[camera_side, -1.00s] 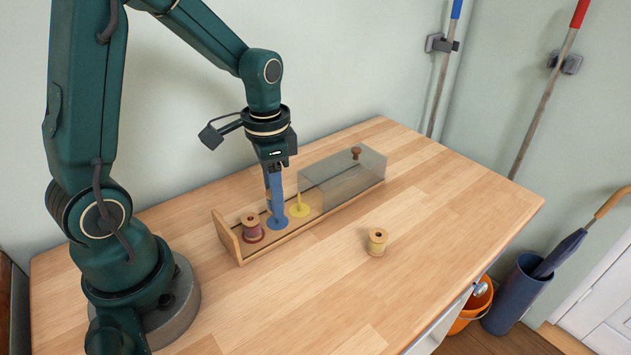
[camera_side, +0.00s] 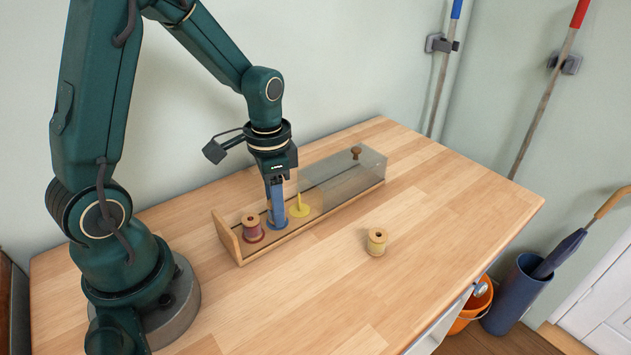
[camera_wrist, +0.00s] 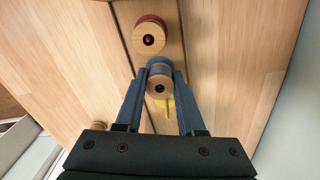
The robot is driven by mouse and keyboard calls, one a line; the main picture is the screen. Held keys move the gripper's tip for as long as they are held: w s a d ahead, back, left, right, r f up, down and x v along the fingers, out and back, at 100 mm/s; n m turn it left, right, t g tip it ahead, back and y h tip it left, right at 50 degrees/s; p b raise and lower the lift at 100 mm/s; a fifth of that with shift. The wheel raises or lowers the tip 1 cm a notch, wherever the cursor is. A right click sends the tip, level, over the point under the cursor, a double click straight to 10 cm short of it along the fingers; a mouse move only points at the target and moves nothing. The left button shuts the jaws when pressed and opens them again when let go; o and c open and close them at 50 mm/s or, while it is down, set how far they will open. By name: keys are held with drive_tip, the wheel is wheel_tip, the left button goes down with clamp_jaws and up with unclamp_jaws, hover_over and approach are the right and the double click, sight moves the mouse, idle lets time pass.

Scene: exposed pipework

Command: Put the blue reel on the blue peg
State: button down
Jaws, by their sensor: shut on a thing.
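My gripper (camera_side: 277,218) is shut on the blue reel, with a finger on either side of it. In the wrist view the reel's round wooden end (camera_wrist: 160,80) shows between the fingertips; the side view shows little of it behind the fingers. The blue base disc (camera_side: 278,225) of the blue peg lies directly below, in the wooden rack (camera_side: 238,247). The reel is low over this disc. The peg itself is hidden, and I cannot tell whether it is inside the reel's hole or whether the reel touches the disc.
A red reel (camera_side: 252,228) sits on its peg to the left. The yellow peg (camera_side: 300,205) stands bare to the right, beside a clear cover (camera_side: 345,175) with a knob. A yellow reel (camera_side: 377,241) stands on the table in front. The front tabletop is otherwise clear.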

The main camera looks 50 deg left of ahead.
drive_tip(key=shift+f, duration=0.3)
drive_tip(key=shift+c, duration=2.2)
unclamp_jaws()
drive_tip(key=shift+r, duration=2.55)
